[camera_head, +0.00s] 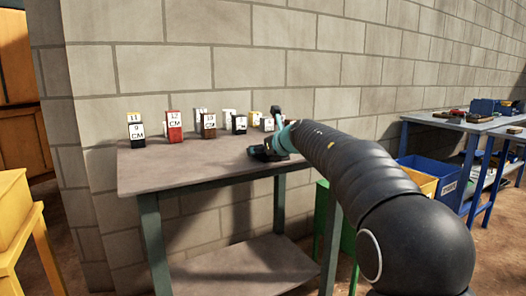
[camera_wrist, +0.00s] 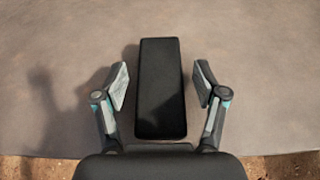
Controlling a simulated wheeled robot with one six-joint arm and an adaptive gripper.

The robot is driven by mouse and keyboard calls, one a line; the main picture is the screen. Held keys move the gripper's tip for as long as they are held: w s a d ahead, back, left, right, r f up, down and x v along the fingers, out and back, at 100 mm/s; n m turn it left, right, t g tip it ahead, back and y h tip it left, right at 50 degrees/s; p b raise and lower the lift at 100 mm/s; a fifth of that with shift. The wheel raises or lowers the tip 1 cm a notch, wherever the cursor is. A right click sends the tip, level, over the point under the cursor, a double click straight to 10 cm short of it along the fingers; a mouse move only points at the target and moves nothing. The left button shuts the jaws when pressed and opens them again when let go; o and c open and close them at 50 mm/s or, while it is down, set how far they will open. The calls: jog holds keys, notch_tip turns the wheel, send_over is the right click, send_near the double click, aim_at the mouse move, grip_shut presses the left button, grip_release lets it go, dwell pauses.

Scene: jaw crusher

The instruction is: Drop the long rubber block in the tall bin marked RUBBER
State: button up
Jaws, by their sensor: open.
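A long black block (camera_wrist: 160,88), which looks like the rubber block, lies on the grey table top in the wrist view. My gripper (camera_wrist: 162,84) is open, with one finger on each side of the block and a visible gap to both. In the head view my gripper (camera_head: 266,151) is low over the right part of the table (camera_head: 190,172), and the block cannot be made out there. No bin with a readable RUBBER mark shows. A green bin (camera_head: 321,222) is partly hidden behind the table leg and my arm.
Several labelled blocks stand along the table's back, among them a red one (camera_head: 174,127) and a brown one (camera_head: 208,126). A blue bin (camera_head: 447,187) and a yellow bin (camera_head: 422,183) stand right of my arm. A brick wall (camera_head: 190,60) is close behind.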

jog(key=v, duration=1.2)
